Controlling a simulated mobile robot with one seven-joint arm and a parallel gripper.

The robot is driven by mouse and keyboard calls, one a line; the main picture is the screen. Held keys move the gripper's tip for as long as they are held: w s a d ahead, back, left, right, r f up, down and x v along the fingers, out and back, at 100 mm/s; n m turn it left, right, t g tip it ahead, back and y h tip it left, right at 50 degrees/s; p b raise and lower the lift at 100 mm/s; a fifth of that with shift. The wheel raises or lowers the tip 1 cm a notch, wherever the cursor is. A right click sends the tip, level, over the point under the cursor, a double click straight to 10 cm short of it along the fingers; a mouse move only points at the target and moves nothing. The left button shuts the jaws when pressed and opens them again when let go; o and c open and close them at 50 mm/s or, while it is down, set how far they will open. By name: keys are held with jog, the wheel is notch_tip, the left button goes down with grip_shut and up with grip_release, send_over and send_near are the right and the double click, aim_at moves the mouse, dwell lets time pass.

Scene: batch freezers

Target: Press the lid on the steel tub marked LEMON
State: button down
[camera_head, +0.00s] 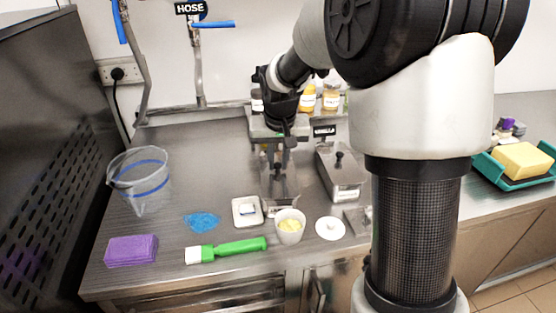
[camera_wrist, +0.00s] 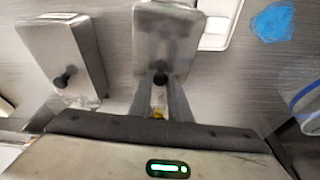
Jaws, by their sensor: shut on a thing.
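My gripper (camera_head: 279,165) points down over a steel tub at the middle of the counter, shut on the black knob (camera_wrist: 160,78) of a steel lid (camera_wrist: 178,38). The lid lies over the tub in the wrist view; I cannot tell whether it is fully seated. The front of the steel also shows below the gripper in the head view (camera_head: 280,195). No LEMON label is readable; my gripper hides the area behind this tub. A second lidded steel tub (camera_head: 343,185) stands to the right, by a black VANILLA sign (camera_head: 324,130). It also shows in the wrist view (camera_wrist: 62,45).
In front are a small white dish (camera_head: 238,222), a cup with yellow contents (camera_head: 290,232), a white disc (camera_head: 330,229) and a green-handled brush (camera_head: 240,247). A clear jug (camera_head: 140,190), blue cloth (camera_head: 202,222) and purple sponge (camera_head: 131,251) are left. Bottles (camera_head: 308,100) stand behind.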

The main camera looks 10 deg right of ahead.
dwell(0.4)
jog(key=c, duration=1.1)
grip_release()
jog(key=shift+r+p, duration=2.55)
jog(key=shift+r, duration=0.95)
grip_shut()
